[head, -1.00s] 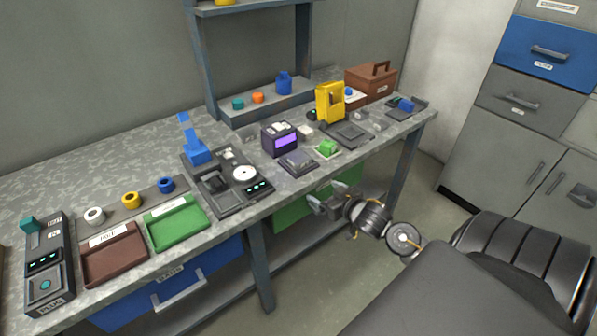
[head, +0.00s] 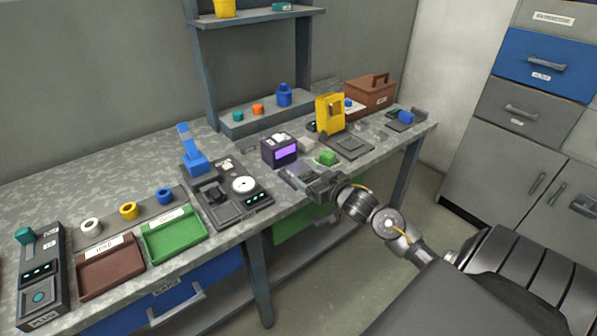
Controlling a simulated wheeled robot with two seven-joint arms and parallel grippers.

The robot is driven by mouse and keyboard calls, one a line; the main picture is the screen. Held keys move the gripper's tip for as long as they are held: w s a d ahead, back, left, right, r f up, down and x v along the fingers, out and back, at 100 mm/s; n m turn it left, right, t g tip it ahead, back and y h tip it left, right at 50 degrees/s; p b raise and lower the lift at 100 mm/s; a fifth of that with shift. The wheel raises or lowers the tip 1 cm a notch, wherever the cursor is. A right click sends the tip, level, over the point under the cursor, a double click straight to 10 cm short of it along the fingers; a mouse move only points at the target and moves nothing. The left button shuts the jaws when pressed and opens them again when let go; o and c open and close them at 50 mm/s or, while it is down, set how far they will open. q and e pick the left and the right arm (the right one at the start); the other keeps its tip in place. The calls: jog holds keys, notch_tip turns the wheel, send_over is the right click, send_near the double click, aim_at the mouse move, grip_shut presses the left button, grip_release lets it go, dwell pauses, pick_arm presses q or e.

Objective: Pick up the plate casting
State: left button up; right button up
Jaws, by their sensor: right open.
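I cannot tell for sure which piece is the plate casting. A flat dark grey plate-like piece (head: 287,172) lies near the bench's front edge, partly hidden by my right gripper. Another flat grey plate (head: 348,146) lies further right, in front of the yellow device. My right gripper (head: 304,180) is open at the front edge of the bench, its fingers pointing left, over or beside the nearer dark piece. Whether it touches that piece is not clear. My left gripper is not in view.
A yellow device (head: 330,114) and a brown toolbox (head: 371,94) stand further back. A green tray (head: 174,234) lies left.

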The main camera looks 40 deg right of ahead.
aim_at(300, 169)
jog(key=w, duration=0.3)
jog(key=w+f, duration=0.1)
jog(key=w, duration=0.1)
jog(key=shift+s, duration=0.1)
jog(key=c, duration=1.1)
jog(key=shift+r, duration=0.1)
jog(key=shift+c, duration=0.4)
jog(key=shift+d+r, duration=0.1)
